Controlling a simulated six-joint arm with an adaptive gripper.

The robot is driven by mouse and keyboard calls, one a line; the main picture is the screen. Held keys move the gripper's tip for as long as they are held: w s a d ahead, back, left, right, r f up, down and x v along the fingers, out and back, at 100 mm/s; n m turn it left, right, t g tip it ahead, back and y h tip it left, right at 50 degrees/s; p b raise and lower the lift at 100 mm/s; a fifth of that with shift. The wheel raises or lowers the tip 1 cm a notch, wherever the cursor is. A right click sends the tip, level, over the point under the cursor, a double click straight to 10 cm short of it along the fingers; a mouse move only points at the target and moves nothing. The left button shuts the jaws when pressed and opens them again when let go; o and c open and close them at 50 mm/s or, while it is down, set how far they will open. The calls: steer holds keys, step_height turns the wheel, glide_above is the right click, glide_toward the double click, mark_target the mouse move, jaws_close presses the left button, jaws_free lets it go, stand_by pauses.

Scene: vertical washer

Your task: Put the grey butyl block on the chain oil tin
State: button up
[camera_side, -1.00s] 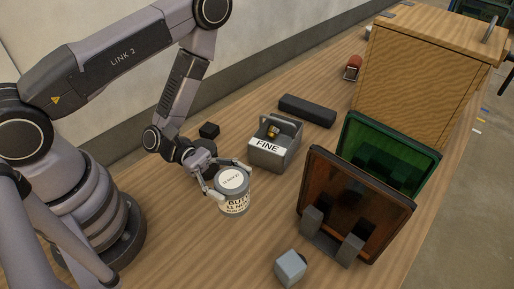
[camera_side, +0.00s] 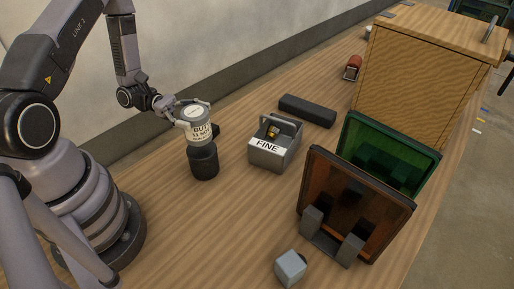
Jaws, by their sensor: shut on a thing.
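The grey butyl block (camera_side: 198,130) looks like a short round grey piece with a pale top and a white label whose large letters begin "BUT". My gripper (camera_side: 193,117) is shut on it, with fingers at its sides near the top. It looks upright. A dark grey cylinder (camera_side: 203,163) stands on the table directly below it in the picture, probably the chain oil tin; no label on it can be read. The two outlines meet, but I cannot tell whether they touch. The cylinder's top is mostly hidden.
A grey open box labelled "FINE" (camera_side: 268,154) stands to the right, with a dark bar (camera_side: 307,110) behind it. An amber panel (camera_side: 357,203), a green panel (camera_side: 388,152) and a wooden cabinet (camera_side: 420,75) stand farther right. A pale cube (camera_side: 290,267) lies in front.

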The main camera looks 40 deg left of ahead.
mark_target(208, 130)
steer(key=shift+f, duration=1.55)
steer(key=shift+f, duration=0.15)
steer(key=o, duration=1.2)
